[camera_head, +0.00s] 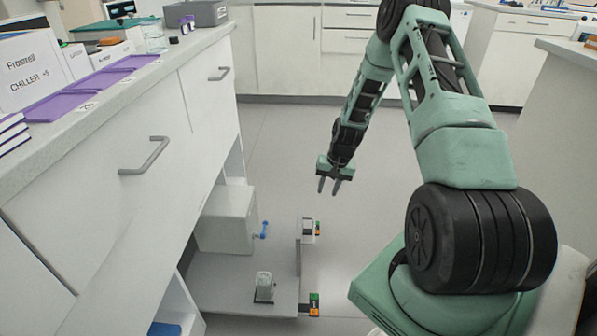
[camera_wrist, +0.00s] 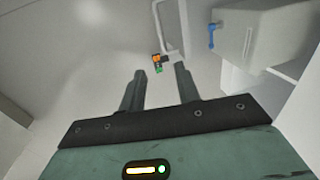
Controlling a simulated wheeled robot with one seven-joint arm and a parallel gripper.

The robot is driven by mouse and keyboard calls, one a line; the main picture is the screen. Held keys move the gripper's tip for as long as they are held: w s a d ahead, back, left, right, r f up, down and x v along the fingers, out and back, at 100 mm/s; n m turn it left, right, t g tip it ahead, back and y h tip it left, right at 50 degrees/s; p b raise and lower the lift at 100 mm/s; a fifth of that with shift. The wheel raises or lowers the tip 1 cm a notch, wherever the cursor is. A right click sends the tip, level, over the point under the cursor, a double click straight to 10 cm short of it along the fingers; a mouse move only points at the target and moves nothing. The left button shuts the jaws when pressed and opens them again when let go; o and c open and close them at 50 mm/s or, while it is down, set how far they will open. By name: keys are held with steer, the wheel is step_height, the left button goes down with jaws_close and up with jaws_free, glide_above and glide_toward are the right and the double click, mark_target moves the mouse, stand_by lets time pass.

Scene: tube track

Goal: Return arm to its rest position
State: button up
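My gripper (camera_head: 329,186) hangs in the open aisle, pointing down, with its two dark fingers apart and nothing between them. It also shows in the wrist view (camera_wrist: 158,72), with open fingers and a gap between the tips. My green and black arm reaches from the lower right up and over to it. The gripper is to the right of the bench and apart from the things near the floor.
A white bench (camera_head: 110,95) with drawer handles runs along the left. Below it, a low grey platform (camera_head: 225,285) holds a white box (camera_head: 226,220) with a blue handle and a small clear container (camera_head: 264,286). Cabinets (camera_head: 285,50) stand at the back.

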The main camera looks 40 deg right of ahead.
steer(key=s+a+r+n, duration=0.1)
steer(key=a+r+n, duration=0.2)
steer(key=a+r, duration=0.5)
steer(key=a+r+n+g, duration=0.15)
steer(key=a+r, duration=0.25)
steer(key=a, duration=0.8)
steer(key=s+a+r+n, duration=0.1)
steer(key=a+r+n, duration=0.4)
steer(key=a, duration=0.4)
steer(key=s+a+r+n+h, duration=0.1)
steer(key=s+a+r+n, duration=0.2)
steer(key=s+a+r, duration=0.55)
steer(key=s+a+r+n, duration=0.2)
steer(key=s+a+n, duration=0.25)
steer(key=s, duration=0.85)
step_height(320, 180, up, 26)
steer(key=s+p, duration=0.1)
steer(key=p, duration=2.4)
steer(key=shift+s+a+f+p, duration=0.15)
steer(key=shift+s+a+p, duration=0.15)
steer(key=shift+p, duration=0.1)
steer(key=shift+d, duration=0.1)
